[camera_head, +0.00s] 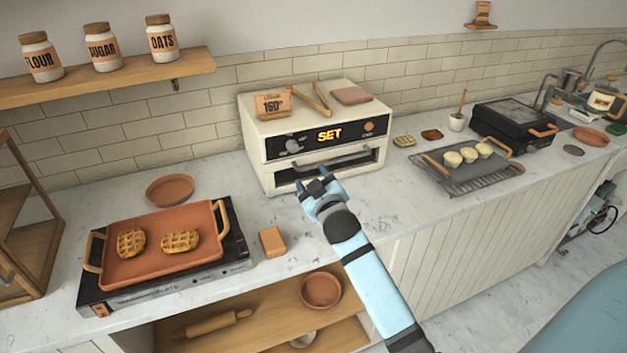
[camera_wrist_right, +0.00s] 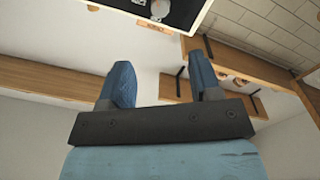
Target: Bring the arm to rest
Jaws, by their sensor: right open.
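My right gripper (camera_head: 315,184) is open, and I see nothing between its fingers. In the head view it is in front of the white toaster oven (camera_head: 262,150), by the oven's lower front, with the blue arm coming up from the bottom. I cannot tell whether it touches the oven. In the right wrist view the two blue fingers (camera_wrist_right: 160,85) stand apart with a clear gap between them. My left gripper is not in view.
A hot plate with an orange tray (camera_head: 150,272) holding two waffles stands at the left. A small orange block (camera_head: 272,242) lies to its right. A tray with buns (camera_head: 465,180) and a black grill (camera_head: 510,122) stand at the right. Bare counter (camera_head: 400,205) lies right of my gripper.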

